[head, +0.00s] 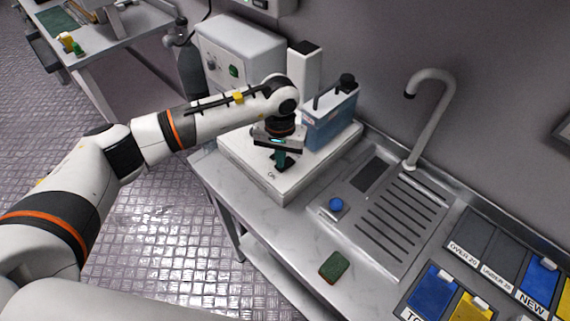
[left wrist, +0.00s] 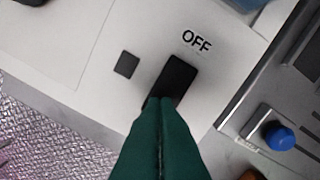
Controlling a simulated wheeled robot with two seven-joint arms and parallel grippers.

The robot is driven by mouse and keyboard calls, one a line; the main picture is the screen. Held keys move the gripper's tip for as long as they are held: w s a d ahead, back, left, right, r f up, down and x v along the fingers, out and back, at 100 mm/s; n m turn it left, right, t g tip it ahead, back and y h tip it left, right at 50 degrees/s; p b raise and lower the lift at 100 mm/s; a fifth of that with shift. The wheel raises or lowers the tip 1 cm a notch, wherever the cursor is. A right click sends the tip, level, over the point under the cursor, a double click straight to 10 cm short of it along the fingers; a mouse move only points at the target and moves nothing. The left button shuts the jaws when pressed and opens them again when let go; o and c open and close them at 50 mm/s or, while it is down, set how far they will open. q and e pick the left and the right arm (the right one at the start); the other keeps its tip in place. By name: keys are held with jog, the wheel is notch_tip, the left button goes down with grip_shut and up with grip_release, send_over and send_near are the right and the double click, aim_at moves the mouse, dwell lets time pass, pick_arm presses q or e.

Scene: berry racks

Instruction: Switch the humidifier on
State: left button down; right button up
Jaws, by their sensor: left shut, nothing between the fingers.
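The humidifier's flat white base (head: 290,190) stands on the counter with a translucent blue tank (head: 328,122) on top. In the left wrist view, a black rocker switch (left wrist: 177,78) sits on the white top beside printed "OFF" letters (left wrist: 197,41). A small dark square (left wrist: 126,64) lies to the switch's left. My left gripper (head: 282,163) points down over the base. Its green fingers (left wrist: 161,108) are shut and empty. Their tips overlap the switch's lower end, hiding it; I cannot tell whether they touch. My right gripper is not in view.
A sink with a curved tap (head: 437,95) is right of the base, with a blue knob (head: 336,204) at its near left. A green sponge (head: 334,266) lies near the counter's front edge. A white box unit (head: 240,55) and a dark bottle (head: 189,65) stand behind.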

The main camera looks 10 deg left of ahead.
pick_arm(q)
jog(key=shift+f, duration=0.25)
jog(key=shift+r, duration=0.7)
jog(key=shift+r+p, duration=0.95)
jog(key=shift+r, duration=1.85)
